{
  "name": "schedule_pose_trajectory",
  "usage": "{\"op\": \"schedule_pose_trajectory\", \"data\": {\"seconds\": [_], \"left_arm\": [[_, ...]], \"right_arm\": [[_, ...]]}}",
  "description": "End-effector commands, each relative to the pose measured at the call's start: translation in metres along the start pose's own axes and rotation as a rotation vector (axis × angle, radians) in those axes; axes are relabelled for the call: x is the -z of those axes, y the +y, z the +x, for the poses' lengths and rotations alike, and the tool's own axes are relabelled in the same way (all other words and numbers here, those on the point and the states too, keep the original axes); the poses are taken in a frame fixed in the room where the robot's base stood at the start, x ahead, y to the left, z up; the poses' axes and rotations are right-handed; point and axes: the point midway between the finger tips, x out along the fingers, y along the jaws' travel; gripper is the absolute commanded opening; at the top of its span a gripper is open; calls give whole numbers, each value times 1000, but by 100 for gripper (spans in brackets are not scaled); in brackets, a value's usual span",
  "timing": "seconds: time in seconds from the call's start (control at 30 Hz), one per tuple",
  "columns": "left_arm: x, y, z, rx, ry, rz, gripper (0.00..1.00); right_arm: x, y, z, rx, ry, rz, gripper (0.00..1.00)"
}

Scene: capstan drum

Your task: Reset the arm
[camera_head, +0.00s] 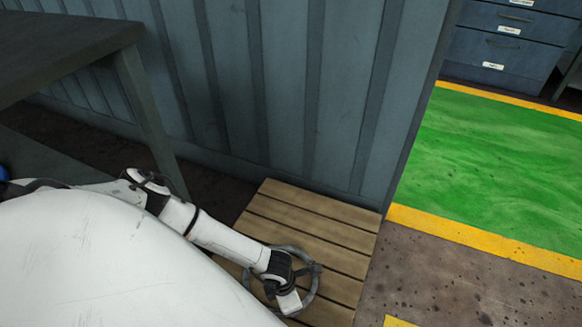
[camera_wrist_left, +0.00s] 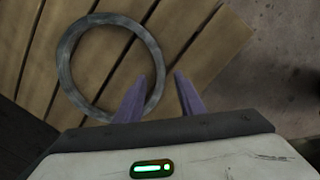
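My left arm reaches in from the left in the head view, and its gripper (camera_head: 312,268) is over a grey metal ring (camera_head: 316,290). The ring lies flat on a slatted wooden pallet (camera_head: 310,208). In the left wrist view the two purple fingers (camera_wrist_left: 161,74) are apart with nothing clamped between them. The left finger overlaps the right side of the ring (camera_wrist_left: 66,72), and a bit of its rim shows in the gap. I cannot tell the height between fingers and ring. My right gripper is in neither view.
A grey ribbed metal wall (camera_head: 285,95) stands right behind the pallet. A dark table (camera_head: 60,45) is at the left. Bare floor (camera_head: 450,285) lies right of the pallet, with a yellow line and green floor (camera_head: 500,165) beyond. A blue drawer cabinet (camera_head: 505,45) stands at the back right.

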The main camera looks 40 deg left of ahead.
Motion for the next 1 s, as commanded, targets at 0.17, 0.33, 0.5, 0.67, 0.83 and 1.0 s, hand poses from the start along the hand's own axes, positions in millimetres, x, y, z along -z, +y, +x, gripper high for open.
{"op": "schedule_pose_trajectory", "data": {"seconds": [0.17,0.33,0.5,0.67,0.83,1.0], "left_arm": [[-1,0,-31,0,-2,-1,36],[-1,0,-38,0,-3,0,36],[-1,0,-38,-1,-3,0,36],[-6,-17,-39,47,-21,-13,36],[-39,-101,-57,289,-126,-96,36],[-97,-201,-117,639,-303,-272,36]], "right_arm": [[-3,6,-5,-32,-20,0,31],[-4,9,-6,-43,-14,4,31],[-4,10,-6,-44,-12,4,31],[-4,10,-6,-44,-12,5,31],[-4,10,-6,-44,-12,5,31],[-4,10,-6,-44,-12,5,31]]}}
